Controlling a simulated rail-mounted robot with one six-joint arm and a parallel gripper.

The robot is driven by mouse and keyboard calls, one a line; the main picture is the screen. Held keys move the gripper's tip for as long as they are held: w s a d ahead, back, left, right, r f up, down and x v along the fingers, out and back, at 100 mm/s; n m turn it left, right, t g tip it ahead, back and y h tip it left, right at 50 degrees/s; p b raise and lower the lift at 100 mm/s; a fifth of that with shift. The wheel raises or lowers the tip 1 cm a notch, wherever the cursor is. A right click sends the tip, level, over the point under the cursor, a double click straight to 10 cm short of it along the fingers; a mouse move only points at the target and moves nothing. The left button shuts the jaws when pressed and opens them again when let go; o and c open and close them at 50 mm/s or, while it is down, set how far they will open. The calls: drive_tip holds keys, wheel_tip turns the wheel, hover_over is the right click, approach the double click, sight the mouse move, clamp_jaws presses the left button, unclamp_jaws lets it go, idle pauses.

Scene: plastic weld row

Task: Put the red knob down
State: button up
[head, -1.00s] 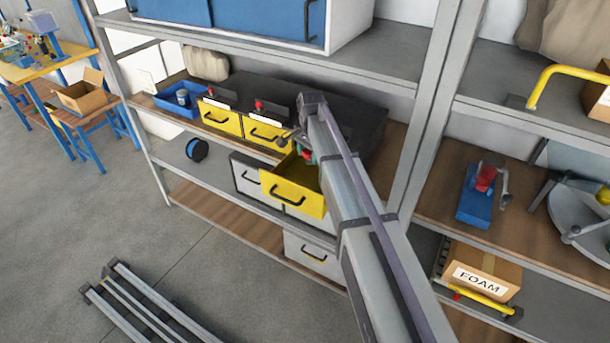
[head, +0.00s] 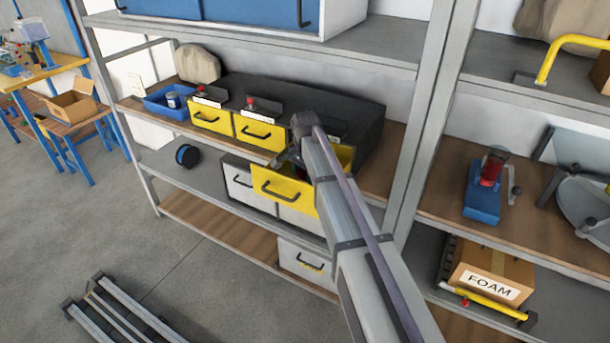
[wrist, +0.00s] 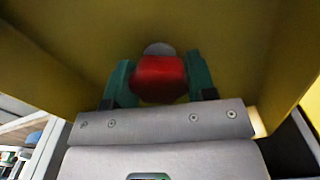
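The red knob (wrist: 160,78), with a grey round end, sits between the two green fingers of my gripper (wrist: 160,84) in the wrist view. The fingers touch it on both sides. My gripper is inside the open yellow drawer (head: 283,190), whose yellow walls and floor surround it in the wrist view. The drawer's floor (wrist: 235,40) fills the upper part of that view. I cannot tell whether the knob touches it. In the head view the knob and fingertips are mostly hidden by my arm and the drawer front.
Two closed yellow drawers (head: 212,118) with small red-topped items above them are to the left of the open one. A blue bin (head: 168,104) stands further left. A grey shelf post (head: 428,110) rises right of my arm. The floor in front is partly clear.

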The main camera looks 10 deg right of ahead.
drive_tip(key=o, duration=0.4)
drive_tip(key=shift+r, duration=0.1)
wheel_tip(320, 180, up, 12)
drive_tip(key=p, duration=1.3)
drive_tip(key=s+n, duration=0.3)
drive_tip(key=s, duration=0.6)
drive_tip(key=s+n, duration=0.4)
drive_tip(key=s, duration=0.6)
drive_tip(key=s+n, duration=0.4)
drive_tip(key=s, duration=0.5)
drive_tip(key=shift+s+r, duration=0.1)
drive_tip(key=shift+s, duration=0.25)
